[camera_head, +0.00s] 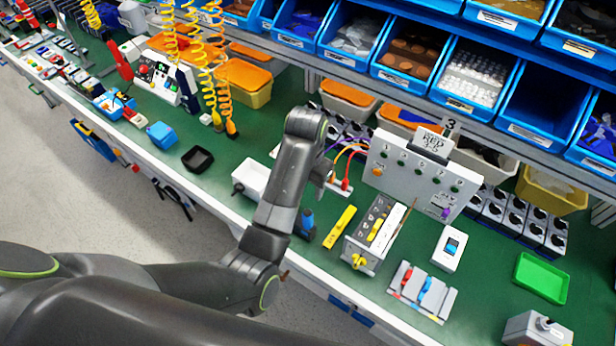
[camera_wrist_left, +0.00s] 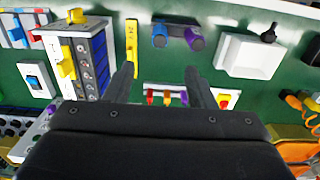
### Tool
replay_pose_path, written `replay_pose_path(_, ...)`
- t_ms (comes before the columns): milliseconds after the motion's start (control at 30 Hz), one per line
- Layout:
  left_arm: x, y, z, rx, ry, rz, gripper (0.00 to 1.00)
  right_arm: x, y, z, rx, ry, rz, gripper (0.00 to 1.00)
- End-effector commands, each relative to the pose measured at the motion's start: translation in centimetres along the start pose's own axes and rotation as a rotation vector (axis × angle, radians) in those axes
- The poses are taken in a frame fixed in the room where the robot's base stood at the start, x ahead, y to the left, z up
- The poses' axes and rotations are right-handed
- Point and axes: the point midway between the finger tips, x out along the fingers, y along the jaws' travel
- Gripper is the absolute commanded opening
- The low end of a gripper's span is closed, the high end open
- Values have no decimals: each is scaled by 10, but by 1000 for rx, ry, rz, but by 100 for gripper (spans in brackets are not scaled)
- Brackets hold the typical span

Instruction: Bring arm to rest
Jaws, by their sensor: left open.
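My left gripper (camera_head: 322,176) hangs from the bent arm over the green bench, left of the white button panel. In the left wrist view its two fingers (camera_wrist_left: 160,72) are apart with nothing between them. The rotary switch box (camera_head: 378,226), grey with a yellow knob (camera_head: 360,264) on its front, stands on the bench to the right of the gripper. In the left wrist view the box (camera_wrist_left: 88,62) and knob (camera_wrist_left: 67,68) are at upper left, apart from the fingers. My right gripper is not in view.
A yellow bar (camera_head: 340,227) lies beside the switch box. A white button panel (camera_head: 415,172) with coloured wires stands behind. A white rocker switch (camera_head: 447,250), a green tray (camera_head: 541,278) and a white box (camera_head: 252,176) are on the bench. Blue bins (camera_head: 468,75) line the rack above.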

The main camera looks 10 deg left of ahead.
Motion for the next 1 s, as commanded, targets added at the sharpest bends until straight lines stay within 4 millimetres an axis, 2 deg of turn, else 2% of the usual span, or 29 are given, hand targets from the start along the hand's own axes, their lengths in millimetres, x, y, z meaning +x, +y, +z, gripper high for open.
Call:
replay_pose_path(267, 2, -1, 1, -3, 0, 0, 50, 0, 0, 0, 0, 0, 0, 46)
replay_pose_path(367, 10, -7, 12, -26, 9, -1, 50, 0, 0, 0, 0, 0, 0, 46)
replay_pose_path(433, 20, -17, 27, -60, 22, -5, 50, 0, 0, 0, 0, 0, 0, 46)
replay_pose_path(567, 42, -39, 73, -150, 63, -24, 50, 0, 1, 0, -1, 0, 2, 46)
replay_pose_path(700, 57, -61, 130, -242, 115, -60, 50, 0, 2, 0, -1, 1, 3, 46)
replay_pose_path(900, 58, -79, 212, -335, 185, -122, 50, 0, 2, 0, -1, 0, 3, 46)
replay_pose_path(1000, 52, -83, 244, -362, 214, -148, 50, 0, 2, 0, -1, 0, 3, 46)
